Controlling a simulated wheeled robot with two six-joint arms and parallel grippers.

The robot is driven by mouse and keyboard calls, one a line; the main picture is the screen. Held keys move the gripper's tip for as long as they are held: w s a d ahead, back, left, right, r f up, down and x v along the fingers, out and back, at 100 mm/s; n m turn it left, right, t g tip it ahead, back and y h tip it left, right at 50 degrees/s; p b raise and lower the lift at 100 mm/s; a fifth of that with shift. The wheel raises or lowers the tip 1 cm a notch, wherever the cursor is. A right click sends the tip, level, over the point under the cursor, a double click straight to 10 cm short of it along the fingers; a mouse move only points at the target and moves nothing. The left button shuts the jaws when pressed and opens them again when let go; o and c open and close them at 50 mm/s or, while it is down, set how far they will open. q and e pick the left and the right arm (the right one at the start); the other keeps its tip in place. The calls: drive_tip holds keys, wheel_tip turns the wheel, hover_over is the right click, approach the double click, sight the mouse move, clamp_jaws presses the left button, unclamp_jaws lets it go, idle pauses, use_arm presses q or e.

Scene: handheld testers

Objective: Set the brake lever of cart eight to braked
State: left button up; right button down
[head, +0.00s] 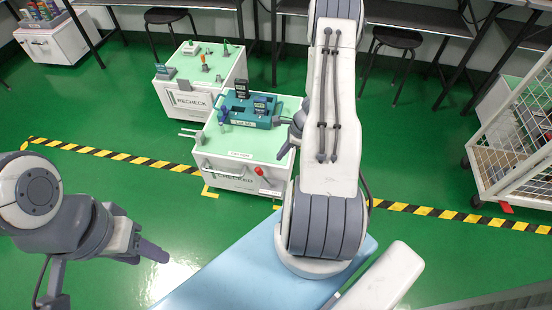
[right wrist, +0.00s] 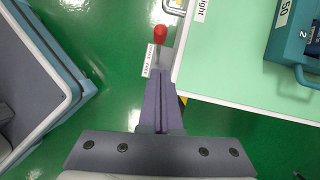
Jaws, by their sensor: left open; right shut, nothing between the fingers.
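Cart eight (head: 215,148) is a white cart with a mint top and a nameplate ending in "ight" in the right wrist view (right wrist: 230,75). Its brake lever has a red knob (head: 259,171) and sticks out low at the cart's front right corner. The red knob also shows in the right wrist view (right wrist: 160,33), just beyond my fingertips and apart from them, with a small label beside it. My right gripper (head: 283,153) is shut and empty beside the cart's right edge. My left gripper (head: 150,252) is open and empty, away from the cart at lower left.
A teal case (head: 248,110) with handheld testers sits on cart eight. Another cart (head: 205,65), marked "RECHECK", stands behind. A wire cage trolley (head: 515,150) is at right. Yellow-black floor tape (head: 110,154) crosses the green floor. Free floor lies left of the cart.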

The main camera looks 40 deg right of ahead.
drive_tip(key=p+v, duration=0.1)
drive_tip(key=v, duration=0.3)
drive_tip(key=shift+w+a+r, duration=0.1)
drive_tip(key=shift+a, duration=0.05)
idle(0.4)
drive_tip(key=w+a+r+n+g, duration=0.1)
drive_tip(key=w+a+r+n, duration=0.4)
drive_tip(key=a+r+n, duration=0.35)
drive_tip(key=s+a+r+n+g, duration=0.15)
drive_tip(key=a+r+n, duration=0.3)
drive_tip(key=a, duration=0.45)
drive_tip(key=s+a+r+n+g, duration=0.1)
drive_tip(key=s+a+r+n, duration=0.1)
drive_tip(key=a+r+n, duration=0.35)
drive_tip(key=s+a+r+n+h, duration=0.1)
drive_tip(key=s+a+r+n, duration=0.45)
drive_tip(key=s+n, duration=0.3)
drive_tip(key=s+a+r+n+h, duration=0.2)
drive_tip(key=s+a+r+n, duration=0.2)
drive_tip(key=s+a+n, duration=0.45)
wheel_tip(320, 180, up, 26)
drive_tip(key=s+d+m+p, duration=0.1)
drive_tip(key=p, duration=2.5)
drive_tip(key=shift+s+t, duration=0.3)
drive_tip(key=shift+t, duration=0.05)
drive_tip(key=shift+d, duration=0.1)
